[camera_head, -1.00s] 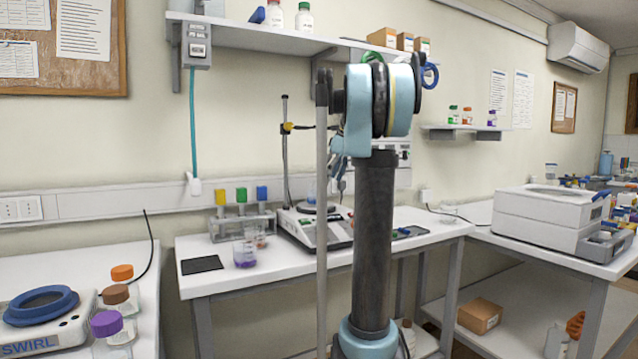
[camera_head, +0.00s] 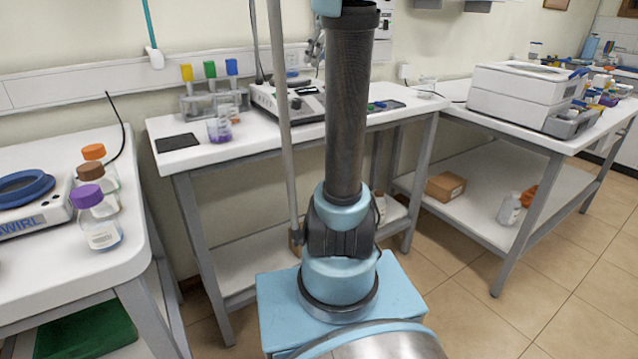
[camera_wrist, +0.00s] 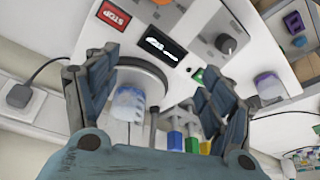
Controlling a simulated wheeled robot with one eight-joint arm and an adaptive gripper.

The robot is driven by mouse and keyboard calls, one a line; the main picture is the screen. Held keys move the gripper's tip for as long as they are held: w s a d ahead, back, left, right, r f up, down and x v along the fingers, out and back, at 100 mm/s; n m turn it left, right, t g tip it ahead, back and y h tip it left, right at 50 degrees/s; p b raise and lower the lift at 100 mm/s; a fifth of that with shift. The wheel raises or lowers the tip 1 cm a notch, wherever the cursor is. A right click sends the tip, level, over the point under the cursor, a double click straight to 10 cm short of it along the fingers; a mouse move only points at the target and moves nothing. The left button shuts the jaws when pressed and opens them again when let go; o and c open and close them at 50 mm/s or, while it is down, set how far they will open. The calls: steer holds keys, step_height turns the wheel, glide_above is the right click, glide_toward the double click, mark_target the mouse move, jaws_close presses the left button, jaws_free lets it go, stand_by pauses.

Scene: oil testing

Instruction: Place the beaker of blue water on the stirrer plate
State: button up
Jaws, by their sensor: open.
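My gripper (camera_wrist: 155,65) is open. Its two fingers lie to the left and right of the beaker in the picture. I see a gap on both sides, with the beaker nearer the left finger. The stirrer plate shows a red STOP label, a small display and a dark knob. In the head view, the white stirrer (camera_head: 262,98) stands on the middle bench. My arm column hides part of it, and the gripper is mostly out of view.
A beaker with purple liquid (camera_head: 219,131) stands left of the stirrer, near a black pad (camera_head: 177,142). A rack with yellow, green and blue caps (camera_head: 190,106) is behind it. A thin stand rod rises close to the stirrer plate. Capped bottles (camera_head: 98,218) stand on the left bench.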

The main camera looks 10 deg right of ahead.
steer(key=s+a+f+m+h, duration=0.1)
steer(key=s+a+f+m, duration=0.1)
steer(key=s+f, duration=0.8)
steer(key=s+a+f+m+h, duration=0.1)
steer(key=s+a+f+m, duration=0.2)
steer(key=s+f, duration=0.7)
steer(key=s+a+f+m+h, duration=0.1)
steer(key=s+a+f+m, duration=0.2)
steer(key=s+f, duration=0.8)
step_height(320, 180, down, 2)
steer(key=shift+a+f+m, duration=0.1)
steer(key=shift+a+m, duration=0.05)
steer(key=shift+m, duration=0.15)
steer(key=shift+s, duration=0.1)
steer(key=shift+w+f, duration=0.15)
steer(key=shift+w, duration=0.3)
